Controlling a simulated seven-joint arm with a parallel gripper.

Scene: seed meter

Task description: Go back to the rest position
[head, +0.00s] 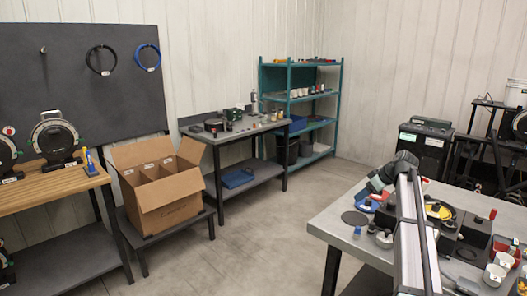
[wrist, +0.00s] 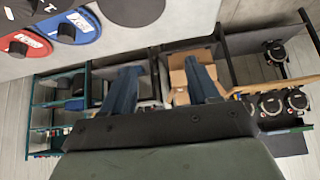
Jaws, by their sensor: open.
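My gripper (wrist: 163,80) shows in the wrist view with its two blue fingers spread apart and nothing between them. In the head view my arm rises over the grey table (head: 335,222) at the right, and its dark end is near the table's far left corner. The fingertips are hard to make out there. In the wrist view a blue disc (wrist: 82,24) and a red disc (wrist: 50,29), each with a dark knob, lie on the table edge at the upper left, apart from the fingers.
The grey table holds a dark round pad (head: 355,218), white cups (head: 494,274) and other small parts around my arm. An open cardboard box (head: 165,195), a workbench (head: 235,135) and a teal shelf (head: 300,105) stand farther off. The floor between is clear.

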